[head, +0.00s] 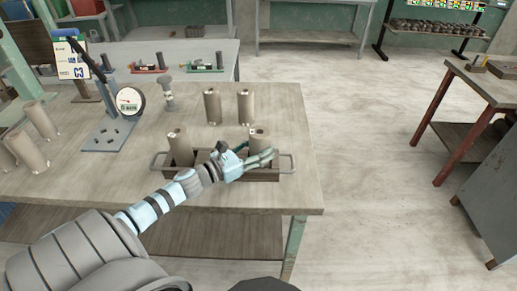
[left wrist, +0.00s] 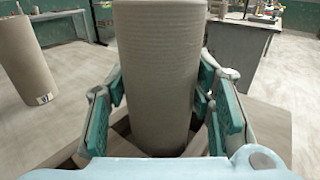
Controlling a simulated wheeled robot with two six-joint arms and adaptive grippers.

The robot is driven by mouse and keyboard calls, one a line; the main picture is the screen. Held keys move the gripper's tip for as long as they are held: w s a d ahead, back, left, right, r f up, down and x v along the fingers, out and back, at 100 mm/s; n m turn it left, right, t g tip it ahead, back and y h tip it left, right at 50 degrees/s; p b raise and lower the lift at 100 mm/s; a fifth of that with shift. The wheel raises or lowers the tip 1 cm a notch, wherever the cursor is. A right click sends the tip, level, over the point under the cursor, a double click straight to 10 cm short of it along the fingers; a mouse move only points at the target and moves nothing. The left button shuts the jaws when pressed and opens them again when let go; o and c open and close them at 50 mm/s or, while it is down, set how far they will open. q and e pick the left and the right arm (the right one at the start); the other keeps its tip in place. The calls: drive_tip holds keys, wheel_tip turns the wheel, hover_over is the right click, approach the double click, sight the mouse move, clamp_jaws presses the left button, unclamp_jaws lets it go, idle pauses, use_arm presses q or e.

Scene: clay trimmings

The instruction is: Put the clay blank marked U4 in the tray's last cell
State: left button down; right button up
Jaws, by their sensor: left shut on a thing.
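My left gripper (head: 260,157) is shut on a tall grey-brown clay blank (head: 259,138) at the right end of the tray. In the left wrist view the held blank (left wrist: 158,70) stands upright between the teal finger pads, its lower end down between the tray's walls. Whether it rests on the cell floor is hidden. No mark shows on its visible side, so I cannot read whether it is U4. The brown tray (head: 222,177) has a handle at each end. Another clay blank (head: 180,147) stands in its left part; my gripper hides the middle. My right gripper is out of view.
Two blanks (head: 212,106) (head: 245,107) stand behind the tray, and several more (head: 32,152) at the table's left. A dial gauge stand (head: 129,101) and a small grey post (head: 168,97) stand left of them. The table's right side is clear.

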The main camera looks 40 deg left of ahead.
use_arm(q)
drive_tip(key=shift+s+f+b, duration=0.1)
drive_tip(key=shift+f+b, duration=0.3)
drive_tip(key=c, duration=0.8)
unclamp_jaws()
drive_tip(key=shift+s, duration=0.15)
drive_tip(key=shift+o, duration=0.2)
drive_tip(key=shift+d+f, duration=0.1)
drive_tip(key=shift+r+p, duration=0.5)
drive_tip(key=shift+p, duration=0.1)
drive_tip(key=p+v, duration=0.3)
drive_tip(key=v, duration=0.2)
drive_tip(key=p+v, duration=0.3)
drive_tip(key=v, duration=0.3)
drive_tip(key=shift+s+a+r, duration=0.2)
drive_tip(key=shift+a+r, duration=0.05)
drive_tip(key=shift+s+f, duration=0.1)
drive_tip(key=shift+s, duration=0.05)
drive_tip(key=shift+f, duration=0.1)
